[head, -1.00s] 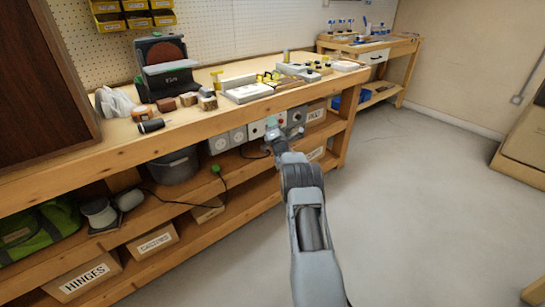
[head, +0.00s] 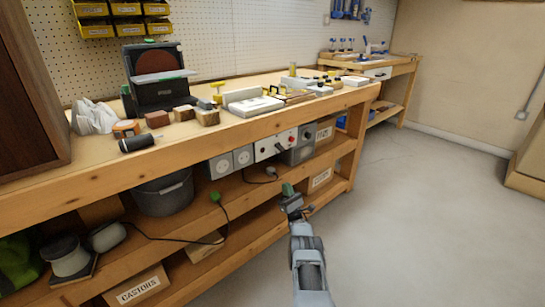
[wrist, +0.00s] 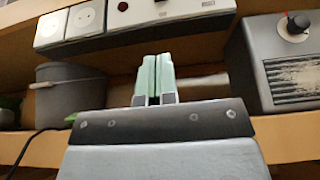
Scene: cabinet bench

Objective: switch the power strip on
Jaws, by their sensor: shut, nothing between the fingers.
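The power strip runs along the underside of the bench's front edge. In the wrist view the sockets (wrist: 65,27) and the white panel (wrist: 170,12) are at the top, partly cut off by the frame edge. My gripper (head: 287,190) is below and in front of the panel, apart from it. Its green-padded fingers (wrist: 153,80) are together with nothing between them.
A grey box with a black knob (wrist: 295,25) is right of the panel. A dark bucket (head: 163,192) stands on the shelf at left. Open floor (head: 420,210) lies to the right.

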